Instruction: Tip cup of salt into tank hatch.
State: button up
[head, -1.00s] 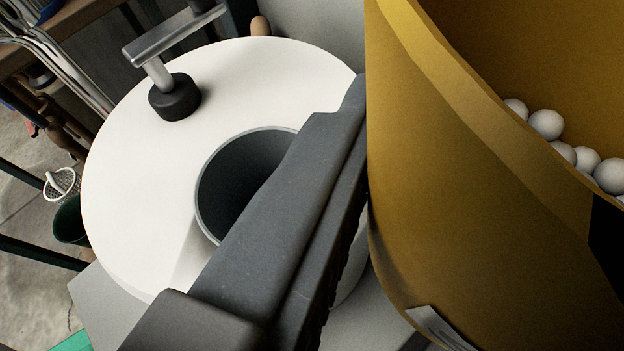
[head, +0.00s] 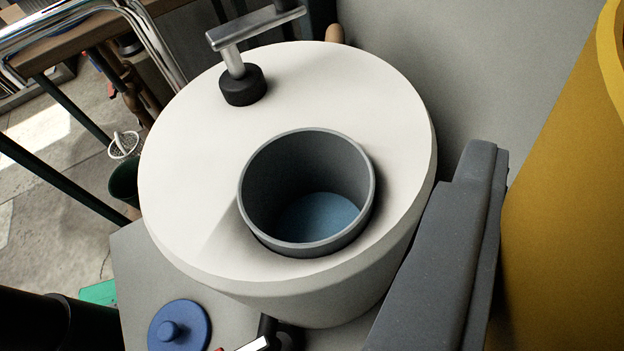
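The tank (head: 200,190) is white and round-topped, in the middle of the head view. Its hatch (head: 275,165) is an open grey round collar with blue at the bottom inside. The yellow cup (head: 565,190) is at the right edge, cut off by the frame; its inside and the white balls of salt are out of view now. One dark grey finger of my gripper (head: 445,250) lies along the cup's left side, right of the hatch. The other finger is hidden. The cup appears held, beside the tank and apart from the hatch.
A metal T-handle on a black knob (head: 242,85) stands on the tank top behind the hatch. A blue round lid (head: 180,325) lies at the lower left on a grey surface. A wooden bench with metal tubes (head: 90,40) is at the upper left. A grey wall (head: 470,60) is behind.

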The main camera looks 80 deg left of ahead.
jog(key=shift+s+a+f+n+t+h, duration=0.2)
jog(key=shift+s+a+f+n+h, duration=0.25)
jog(key=shift+a+n+h, duration=0.25)
jog(key=shift+s+a+f+n+t+h, duration=0.2)
jog(key=shift+s+a+f+n+h, duration=0.1)
jog(key=shift+a+f+n+h, duration=0.4)
jog(key=n+t+h+b, duration=0.1)
jog(key=n+b, duration=0.1)
jog(key=b, duration=0.5)
jog(key=a+n+t+h+b, duration=0.1)
jog(key=n+b, duration=0.1)
jog(key=b, duration=0.6)
jog(key=s+f+n+t+h+b, duration=0.1)
jog(key=n+h+b, duration=0.1)
jog(key=b, duration=0.6)
jog(key=shift+a, duration=0.4)
jog(key=shift+s+a+r+n+h+b, duration=0.15)
jog(key=shift+a+n+h+b, duration=0.25)
jog(key=shift+b, duration=1.6)
jog(key=shift+s+a+r+n+t+b, duration=0.15)
jog(key=shift+r+n+t+b, duration=0.3)
jog(key=shift+b, duration=1.9)
jog(key=shift+s+a+f+n+t+h+b, duration=0.1)
jog(key=shift+a+f+n+t+h+b, duration=0.3)
jog(key=shift+b, duration=1.35)
jog(key=shift+d+f+n+t+b, duration=0.1)
jog(key=shift+n+b, duration=0.45)
jog(key=shift+b, duration=1.2)
